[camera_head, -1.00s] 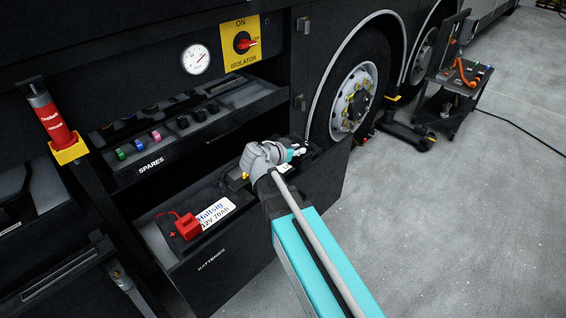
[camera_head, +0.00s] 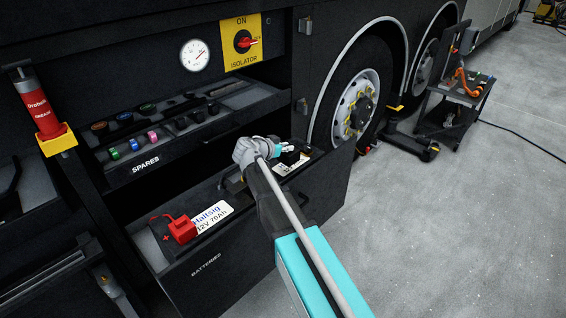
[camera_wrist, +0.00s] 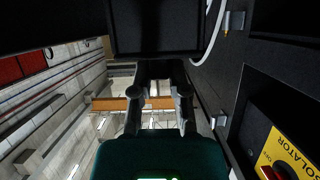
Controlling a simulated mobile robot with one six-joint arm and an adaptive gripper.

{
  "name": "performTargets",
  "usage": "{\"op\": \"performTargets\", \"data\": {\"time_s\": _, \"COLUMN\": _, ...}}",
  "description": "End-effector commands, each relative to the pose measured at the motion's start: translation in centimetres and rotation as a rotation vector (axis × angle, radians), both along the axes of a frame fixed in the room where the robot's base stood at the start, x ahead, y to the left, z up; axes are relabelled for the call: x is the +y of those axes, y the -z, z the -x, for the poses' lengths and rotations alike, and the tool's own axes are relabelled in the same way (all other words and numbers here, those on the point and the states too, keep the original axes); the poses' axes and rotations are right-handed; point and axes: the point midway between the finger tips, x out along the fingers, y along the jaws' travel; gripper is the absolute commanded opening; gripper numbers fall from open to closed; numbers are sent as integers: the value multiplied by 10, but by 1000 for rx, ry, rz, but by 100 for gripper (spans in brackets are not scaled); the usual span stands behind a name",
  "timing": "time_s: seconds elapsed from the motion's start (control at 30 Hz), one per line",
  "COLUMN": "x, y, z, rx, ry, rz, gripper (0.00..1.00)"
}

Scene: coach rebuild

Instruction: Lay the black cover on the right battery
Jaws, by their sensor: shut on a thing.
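My gripper (camera_head: 286,149) is over the right end of the open batteries drawer. In the wrist view, my gripper (camera_wrist: 160,82) is shut, its fingers meeting a wide black box-like piece, which I take for the black cover (camera_wrist: 157,28). In the head view the black cover (camera_head: 291,158) shows as a small dark shape below the fingertips. The right battery (camera_head: 289,168) shows only part of its white label; my wrist and arm hide much of it. Whether the cover touches the battery cannot be told.
The left battery (camera_head: 211,216) carries a red terminal cover (camera_head: 181,229). The spares tray (camera_head: 140,152) sits above the drawer, under the isolator switch (camera_head: 243,42). A wheel (camera_head: 354,104) stands right of the drawer. A tool cart (camera_head: 452,105) is farther right.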

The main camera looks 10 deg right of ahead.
Motion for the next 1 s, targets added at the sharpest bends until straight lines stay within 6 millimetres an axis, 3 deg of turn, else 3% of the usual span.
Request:
{"op": "performTargets", "data": {"time_s": 0.17, "x": 2, "y": 13, "z": -10, "rx": 0, "ry": 0, "rz": 0, "gripper": 0}}
{"op": "performTargets", "data": {"time_s": 0.7, "x": 3, "y": 16, "z": -13, "rx": 0, "ry": -1, "rz": 0, "gripper": 0}}
{"op": "performTargets", "data": {"time_s": 1.0, "x": 5, "y": 38, "z": -20, "rx": 0, "ry": -2, "rz": 0, "gripper": 0}}
